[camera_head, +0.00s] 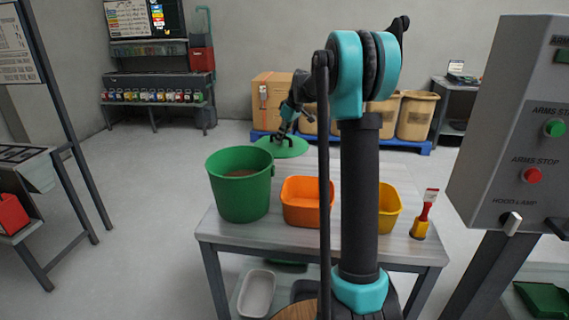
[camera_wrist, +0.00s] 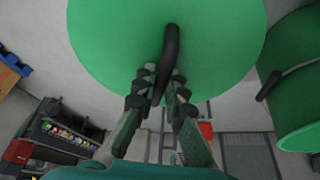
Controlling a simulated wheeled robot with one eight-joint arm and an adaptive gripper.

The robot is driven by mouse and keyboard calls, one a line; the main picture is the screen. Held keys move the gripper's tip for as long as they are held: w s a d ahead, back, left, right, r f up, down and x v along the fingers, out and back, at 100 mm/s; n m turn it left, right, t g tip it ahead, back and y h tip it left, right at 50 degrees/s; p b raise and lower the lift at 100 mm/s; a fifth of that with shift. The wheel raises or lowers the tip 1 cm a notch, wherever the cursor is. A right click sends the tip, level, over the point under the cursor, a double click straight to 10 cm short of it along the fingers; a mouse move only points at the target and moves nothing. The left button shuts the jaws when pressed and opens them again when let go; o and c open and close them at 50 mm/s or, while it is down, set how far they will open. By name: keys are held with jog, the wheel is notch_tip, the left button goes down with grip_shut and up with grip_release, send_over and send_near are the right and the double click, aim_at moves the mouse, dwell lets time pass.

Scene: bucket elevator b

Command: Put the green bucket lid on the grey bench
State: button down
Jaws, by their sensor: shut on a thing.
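The green bucket lid (camera_head: 292,148) is a round disc with a black loop handle. My gripper (camera_head: 285,132) is shut on that handle, and the lid hangs level below it, behind and right of the green bucket. In the wrist view the lid (camera_wrist: 110,45) fills the top, with its handle between the fingers (camera_wrist: 163,78). The green bucket (camera_head: 238,190) stands open on the grey bench (camera_head: 225,230), with brown contents visible. The bucket also shows at the right of the wrist view (camera_wrist: 298,100). My arm hides part of the bench.
An orange tub (camera_head: 302,208), a yellow container (camera_head: 389,208) and a yellow holder with a red-handled brush (camera_head: 420,226) share the bench. A grey control box (camera_head: 510,130) stands close at right. Bins on a blue pallet (camera_head: 400,143) stand behind. The bench's front left is bare.

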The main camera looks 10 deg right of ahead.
notch_tip(320, 180, down, 10)
jog(key=shift+f, duration=0.2)
jog(key=shift+f, duration=0.1)
dwell(0.3)
jog(key=c, duration=1.6)
grip_release()
jog(key=v, duration=1.2)
